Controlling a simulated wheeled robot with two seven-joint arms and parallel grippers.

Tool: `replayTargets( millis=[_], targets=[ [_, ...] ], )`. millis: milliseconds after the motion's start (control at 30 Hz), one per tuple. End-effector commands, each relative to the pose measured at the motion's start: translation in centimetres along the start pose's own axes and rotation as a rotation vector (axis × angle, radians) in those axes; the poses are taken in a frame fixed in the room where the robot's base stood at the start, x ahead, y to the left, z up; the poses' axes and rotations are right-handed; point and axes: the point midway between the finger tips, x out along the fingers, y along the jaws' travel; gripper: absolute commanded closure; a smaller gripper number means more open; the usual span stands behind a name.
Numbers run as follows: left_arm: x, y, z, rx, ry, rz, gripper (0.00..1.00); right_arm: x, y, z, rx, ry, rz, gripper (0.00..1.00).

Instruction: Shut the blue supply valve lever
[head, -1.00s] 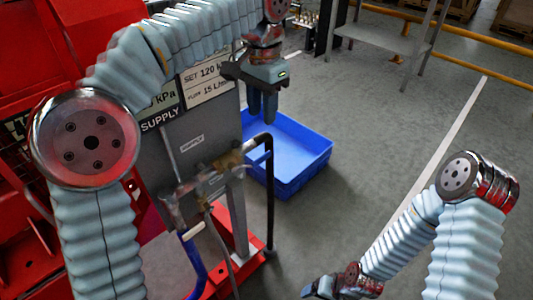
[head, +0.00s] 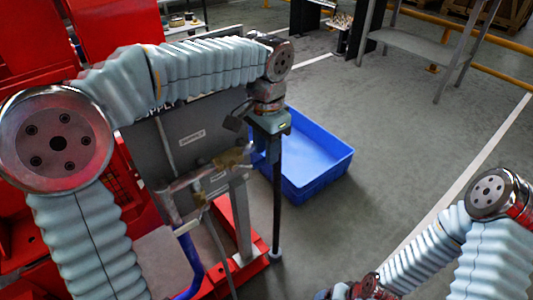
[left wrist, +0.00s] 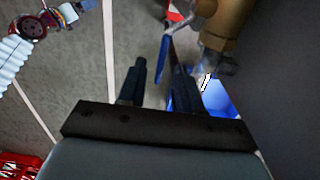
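The brass supply valve body (head: 233,158) sits on the pipework in front of the grey panel. It shows large at the top of the left wrist view (left wrist: 226,20). A slim blue bar, apparently the supply lever (left wrist: 163,58), hangs beside it there, in line with the gap between my fingers. I cannot tell whether they touch it. In the head view I cannot make the lever out. My left gripper (head: 270,145) points down right of the valve; its fingers (left wrist: 160,88) are apart. My right gripper (head: 345,293) is partly cut off at the bottom edge.
A black upright pipe (head: 277,205) stands just below my left gripper. A blue crate (head: 320,183) lies on the floor behind it. A blue hose (head: 190,258) runs down by the red base (head: 240,272). Grey floor to the right is open.

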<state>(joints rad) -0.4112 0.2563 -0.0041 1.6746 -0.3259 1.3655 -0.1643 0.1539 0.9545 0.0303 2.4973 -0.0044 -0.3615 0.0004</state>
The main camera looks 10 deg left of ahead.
Motion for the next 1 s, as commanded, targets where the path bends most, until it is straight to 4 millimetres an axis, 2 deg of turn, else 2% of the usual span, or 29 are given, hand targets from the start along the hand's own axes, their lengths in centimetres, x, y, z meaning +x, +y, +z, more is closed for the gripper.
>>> replayTargets(
  millis=[133, 433, 667, 1000],
  targets=[
    [1.27, -0.03, 0.04, -0.001, -0.001, 0.000, 0.66, 0.14, 0.07, 0.00, 0.000, 0.000, 0.000, 0.24],
    [1.51, -0.03, 0.01, -0.001, 0.000, 0.000, 0.66, 0.13, 0.07, 0.00, 0.000, 0.000, 0.000, 0.24],
    [1.48, -0.02, 0.00, -0.001, 0.000, 0.000, 1.00, 0.13, 0.07, -0.01, 0.000, 0.001, 0.000, 0.24],
    [1.47, -0.02, 0.00, -0.001, 0.000, 0.000, 1.00, 0.13, 0.06, -0.01, 0.000, 0.000, 0.000, 0.24]
  ],
)
